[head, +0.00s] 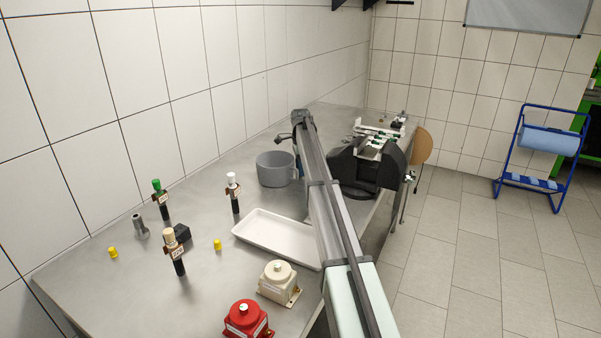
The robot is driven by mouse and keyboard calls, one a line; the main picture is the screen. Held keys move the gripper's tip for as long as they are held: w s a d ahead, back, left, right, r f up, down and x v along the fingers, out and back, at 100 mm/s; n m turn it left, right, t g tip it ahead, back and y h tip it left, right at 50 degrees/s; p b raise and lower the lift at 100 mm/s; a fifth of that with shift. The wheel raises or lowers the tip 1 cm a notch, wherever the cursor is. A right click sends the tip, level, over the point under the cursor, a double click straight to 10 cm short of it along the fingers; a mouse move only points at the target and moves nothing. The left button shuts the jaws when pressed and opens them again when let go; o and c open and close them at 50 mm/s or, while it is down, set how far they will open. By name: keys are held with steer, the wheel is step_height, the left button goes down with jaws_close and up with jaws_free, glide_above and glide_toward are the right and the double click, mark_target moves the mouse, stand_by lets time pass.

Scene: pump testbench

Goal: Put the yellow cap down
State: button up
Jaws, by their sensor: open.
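One small yellow cap (217,245) sits on the metal table to the left of the white tray. A second yellow cap (113,252) sits on the table further left, near the wall side. My gripper (284,139) is small and dark at the far end of my arm, above the table behind the grey pot. It is open, and no cap shows in it. Both caps are well apart from it, nearer the camera. The fingertips are too small to see in detail.
On the table are a white tray (272,236), a grey pot (274,170), a green-topped (162,198), a white-topped (234,193) and a beige-topped bottle-like part (175,251), a grey fitting (140,226), and red (247,319) and beige (279,283) housings. A black fixture (360,170) stands right.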

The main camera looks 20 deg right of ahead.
steer(key=shift+f, duration=0.1)
steer(key=shift+c, duration=0.2)
jaws_close()
stand_by(0.5)
